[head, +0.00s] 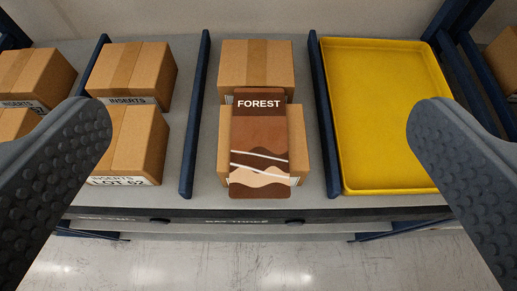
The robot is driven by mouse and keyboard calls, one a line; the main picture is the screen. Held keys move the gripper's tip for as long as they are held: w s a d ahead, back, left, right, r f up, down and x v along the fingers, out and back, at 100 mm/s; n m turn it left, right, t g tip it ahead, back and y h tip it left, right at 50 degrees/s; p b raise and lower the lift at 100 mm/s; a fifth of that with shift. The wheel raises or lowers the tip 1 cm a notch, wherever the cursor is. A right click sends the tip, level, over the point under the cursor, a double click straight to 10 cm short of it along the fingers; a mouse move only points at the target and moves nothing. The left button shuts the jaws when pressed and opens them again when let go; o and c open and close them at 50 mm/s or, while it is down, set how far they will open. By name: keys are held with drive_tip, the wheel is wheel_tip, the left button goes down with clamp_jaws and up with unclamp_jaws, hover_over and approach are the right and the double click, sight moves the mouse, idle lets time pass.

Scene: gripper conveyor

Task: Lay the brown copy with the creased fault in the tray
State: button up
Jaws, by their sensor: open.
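A brown copy (258,133) with the word FOREST on its dark top band stands out in front of cardboard boxes in the middle bay. Two pale slanting lines cross its lower part, above a cream wave; I cannot tell whether they are creases or print. The yellow tray (385,176) lies empty in the bay to the right. My gripper (258,140) is open, its dark studded fingers wide apart at the left and right edges of the view. The copy is between them in the picture, touching neither finger.
Cardboard boxes (256,62) stand behind the copy. More boxes (125,140), labelled INSERTS, fill the bays at left. Dark blue dividers (196,110) and (323,120) separate the bays. The shelf's dark front edge (330,214) runs above a grey floor.

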drive_tip(key=w+f+g+p, duration=0.4)
drive_tip(key=w+f+p, duration=0.1)
drive_tip(key=w+p, duration=0.35)
drive_tip(key=g+p, duration=0.5)
drive_tip(key=p, duration=0.7)
approach(259, 137)
drive_tip(key=shift+d+p+x, duration=0.2)
drive_tip(key=shift+p+x, duration=0.25)
drive_tip(key=shift+x, duration=0.7)
drive_tip(key=shift+a+p+x, duration=0.2)
drive_tip(key=shift+p+x, duration=0.3)
drive_tip(key=shift+x, duration=2.05)
drive_tip(key=shift+s, duration=0.1)
drive_tip(key=c, duration=0.9)
drive_tip(key=shift+r, duration=0.15)
